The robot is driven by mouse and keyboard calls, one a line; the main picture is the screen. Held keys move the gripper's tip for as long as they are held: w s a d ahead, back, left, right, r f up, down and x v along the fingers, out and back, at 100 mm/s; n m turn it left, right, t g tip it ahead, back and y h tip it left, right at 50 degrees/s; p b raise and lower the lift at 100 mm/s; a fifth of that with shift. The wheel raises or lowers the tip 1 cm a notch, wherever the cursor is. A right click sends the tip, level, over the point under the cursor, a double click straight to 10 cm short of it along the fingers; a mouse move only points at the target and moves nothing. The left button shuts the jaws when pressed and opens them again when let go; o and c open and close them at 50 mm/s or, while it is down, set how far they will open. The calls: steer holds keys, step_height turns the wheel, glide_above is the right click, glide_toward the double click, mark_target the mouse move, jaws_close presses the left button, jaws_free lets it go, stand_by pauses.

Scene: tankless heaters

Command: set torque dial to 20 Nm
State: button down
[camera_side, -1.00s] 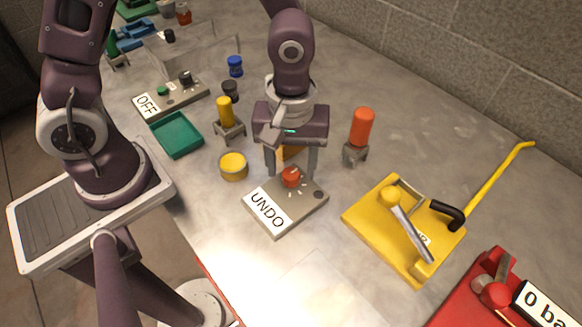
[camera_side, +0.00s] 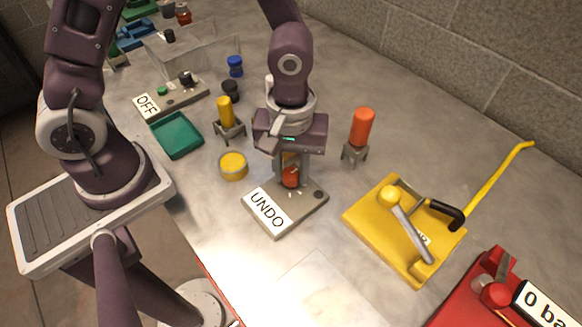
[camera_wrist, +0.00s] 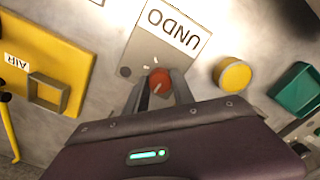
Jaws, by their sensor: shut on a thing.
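The grey dial box (camera_side: 309,203) lies on the bench and carries a white label (camera_side: 268,208) that reads UNDO. A red dial knob (camera_side: 291,178) sits on its top, with small pale marks around it. My gripper (camera_side: 289,172) points down over the box and its fingers are shut on the red knob. In the wrist view the red knob (camera_wrist: 159,80) sits between the two grey fingers, and the label (camera_wrist: 172,27) is upside down. The knob's pointer angle is hard to read, and I see no 20 Nm reading.
A yellow plate with a lever (camera_side: 382,225) and a red unit (camera_side: 470,297) lie to the right. An orange cylinder (camera_side: 362,128) stands on a holder close by my gripper. A yellow cap (camera_side: 233,166) and a green tray (camera_side: 177,136) lie left.

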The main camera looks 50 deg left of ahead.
steer(key=m, duration=0.3)
steer(key=shift+m, duration=0.4)
steer(key=m, duration=0.3)
steer(key=shift+m, duration=0.3)
steer(key=m, duration=0.4)
steer(key=shift+m, duration=0.3)
steer(key=m, duration=0.3)
steer(key=shift+m, duration=0.3)
steer(key=m, duration=1)
steer(key=shift+m, duration=0.4)
